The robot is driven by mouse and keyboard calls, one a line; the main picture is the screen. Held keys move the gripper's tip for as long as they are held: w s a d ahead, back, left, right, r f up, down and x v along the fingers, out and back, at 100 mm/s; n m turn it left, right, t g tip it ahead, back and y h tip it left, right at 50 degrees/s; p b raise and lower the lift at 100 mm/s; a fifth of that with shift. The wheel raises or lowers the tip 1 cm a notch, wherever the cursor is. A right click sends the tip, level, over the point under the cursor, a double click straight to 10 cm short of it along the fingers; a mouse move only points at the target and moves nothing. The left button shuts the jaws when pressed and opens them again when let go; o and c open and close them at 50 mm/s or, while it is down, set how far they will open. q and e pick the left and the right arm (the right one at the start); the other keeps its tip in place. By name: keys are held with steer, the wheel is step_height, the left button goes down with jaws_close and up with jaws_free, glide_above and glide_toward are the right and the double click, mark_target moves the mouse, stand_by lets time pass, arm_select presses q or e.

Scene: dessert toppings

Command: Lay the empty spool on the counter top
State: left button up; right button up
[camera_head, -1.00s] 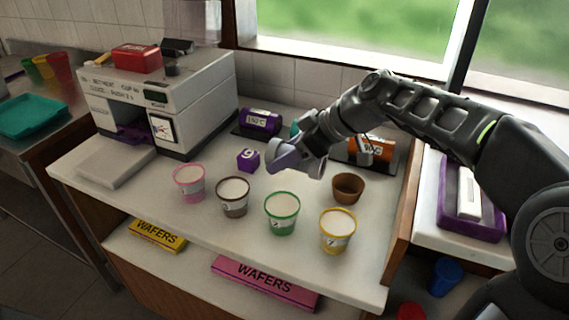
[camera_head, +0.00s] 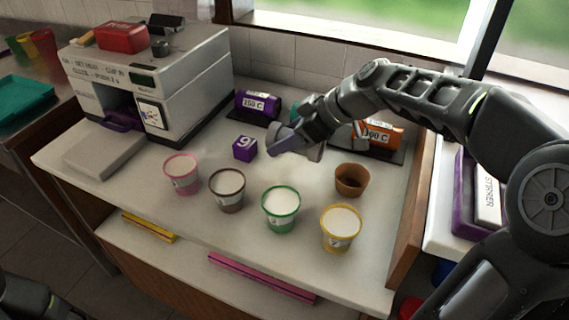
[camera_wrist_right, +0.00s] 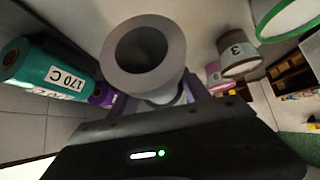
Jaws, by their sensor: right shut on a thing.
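The empty grey spool (camera_wrist_right: 130,75) shows large in the right wrist view, with its round flange and dark central hole facing the camera. My right gripper (camera_wrist_right: 160,100) is shut on it. In the head view my right gripper (camera_head: 284,141) reaches in from the right over the back middle of the counter top (camera_head: 120,185). Part of the spool (camera_head: 314,153) shows beside the fingers; the rest is hidden. The spool is low over the counter, and I cannot tell whether it touches. My left gripper is not in view.
A purple cube (camera_head: 245,148) sits just left of the gripper. Several cups, such as the green one (camera_head: 281,222), stand in front; a brown cup (camera_head: 351,180) is to the right. Labelled rolls, purple (camera_head: 257,104) and orange (camera_head: 383,134), lie behind. A machine (camera_head: 150,85) stands left.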

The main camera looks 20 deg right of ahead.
steer(key=shift+f, duration=0.9)
steer(key=shift+f, duration=1.85)
steer(key=shift+f, duration=0.1)
steer(key=shift+f+b, duration=0.1)
steer(key=shift+b, duration=0.3)
steer(key=o, duration=1.5)
steer(key=shift+r, duration=0.2)
steer(key=shift+r+p, duration=0.1)
steer(key=shift+p, duration=0.25)
steer(key=v, duration=1.2)
steer(key=shift+s, duration=0.1)
